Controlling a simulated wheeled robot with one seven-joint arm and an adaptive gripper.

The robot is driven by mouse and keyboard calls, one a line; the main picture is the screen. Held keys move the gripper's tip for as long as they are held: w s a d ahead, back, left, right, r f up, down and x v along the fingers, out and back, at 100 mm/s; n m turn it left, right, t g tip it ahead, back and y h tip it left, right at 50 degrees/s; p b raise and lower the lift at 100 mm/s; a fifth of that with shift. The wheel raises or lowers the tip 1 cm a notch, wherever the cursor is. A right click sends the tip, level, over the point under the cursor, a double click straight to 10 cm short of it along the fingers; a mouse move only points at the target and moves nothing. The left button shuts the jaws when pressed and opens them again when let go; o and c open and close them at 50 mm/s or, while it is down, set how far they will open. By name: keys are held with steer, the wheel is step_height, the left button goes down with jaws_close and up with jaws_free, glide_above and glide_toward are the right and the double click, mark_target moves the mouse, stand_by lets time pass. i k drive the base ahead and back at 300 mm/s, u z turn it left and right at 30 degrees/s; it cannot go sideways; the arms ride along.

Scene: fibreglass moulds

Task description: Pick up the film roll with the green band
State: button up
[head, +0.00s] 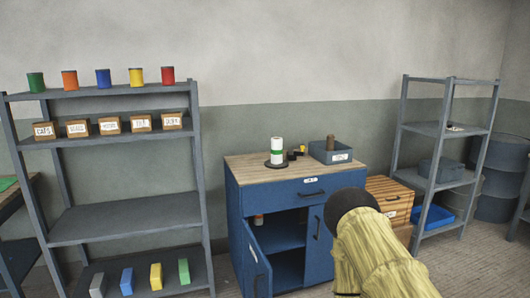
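A white upright roll with a green band (277,156) stands on a dark round base on the wooden top (245,168) of the blue cabinet. It looks like the film roll with the green band. My arm, in a pale yellow sleeve with a dark rounded part, rises at the lower right, in front of the cabinet's right side. My gripper's fingers do not show. Nothing hides the roll.
Small dark and yellow items (293,154) and a grey labelled bin (322,153) share the cabinet top. The cabinet's left door (257,262) stands open. A shelf rack (125,222) with coloured cans and labelled boxes is left; another rack (439,130) and wooden crates (388,190) are right.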

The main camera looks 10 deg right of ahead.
mark_target(277, 144)
steer(key=u, duration=0.7)
steer(key=i, duration=2.15)
steer(key=z, duration=0.7)
